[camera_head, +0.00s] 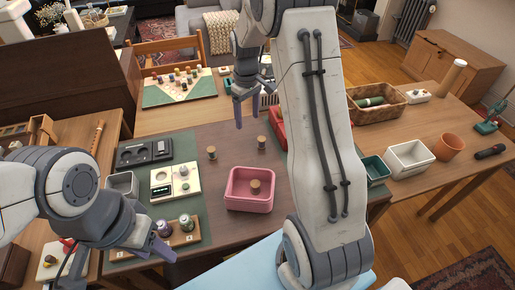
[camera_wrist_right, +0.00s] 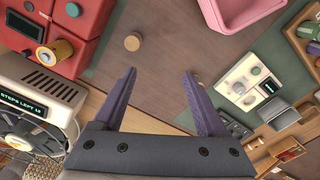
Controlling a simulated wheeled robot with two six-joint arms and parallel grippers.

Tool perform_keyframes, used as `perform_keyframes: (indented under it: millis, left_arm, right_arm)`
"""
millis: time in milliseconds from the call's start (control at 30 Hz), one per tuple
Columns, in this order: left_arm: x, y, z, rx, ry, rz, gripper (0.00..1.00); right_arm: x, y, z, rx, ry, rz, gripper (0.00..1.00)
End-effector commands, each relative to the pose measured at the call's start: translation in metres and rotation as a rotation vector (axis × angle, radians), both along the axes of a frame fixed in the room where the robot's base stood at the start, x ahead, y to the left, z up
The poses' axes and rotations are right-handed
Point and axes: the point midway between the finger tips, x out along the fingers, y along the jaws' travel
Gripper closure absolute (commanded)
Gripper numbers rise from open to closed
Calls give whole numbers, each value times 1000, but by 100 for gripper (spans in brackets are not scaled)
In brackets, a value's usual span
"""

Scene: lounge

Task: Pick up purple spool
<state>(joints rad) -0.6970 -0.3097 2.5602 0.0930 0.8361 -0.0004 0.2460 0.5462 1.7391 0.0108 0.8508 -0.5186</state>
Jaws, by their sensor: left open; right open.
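I cannot clearly make out a purple spool. Small spools of several colours stand on a patterned board (camera_head: 205,84) at the back, too small to tell a purple one for sure. Two wooden-topped spools stand on the dark mat, one left (camera_head: 211,153) and one right (camera_head: 261,143); a third (camera_head: 255,187) is in the pink bin (camera_head: 250,203). My right gripper (camera_head: 250,106) is open and empty above the table, behind these spools; its open fingers show in the wrist view (camera_wrist_right: 160,85). My left gripper (camera_head: 163,243) is open beside a wooden rack (camera_head: 188,238) with a grey-green spool.
My right arm hides part of the table's right side. A white tray (camera_head: 410,159), a teal bin (camera_head: 376,169) and a wicker basket (camera_head: 376,113) stand right. The mat's middle is mostly clear.

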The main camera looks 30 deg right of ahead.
Motion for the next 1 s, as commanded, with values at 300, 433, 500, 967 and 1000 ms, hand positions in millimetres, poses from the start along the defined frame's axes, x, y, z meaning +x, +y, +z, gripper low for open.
perform_keyframes:
  millis: [300, 433, 500, 967, 1000]
  left_arm:
    - [0, 0, -13, -1, -1, 0, 50]
    - [0, 0, -11, -1, -1, 0, 50]
    - [0, 0, -11, -1, -1, 0, 50]
    - [0, 0, -3, -1, -1, 0, 50]
    - [0, 0, -3, -1, -1, 0, 50]
  right_arm:
    - [7, -63, -61, -6, 11, -47, 26]
    - [7, -62, -80, -6, 11, -46, 26]
    - [7, -61, -87, -5, 10, -46, 26]
    - [8, -55, -139, -5, 10, -46, 26]
    - [8, -55, -141, -5, 10, -46, 26]
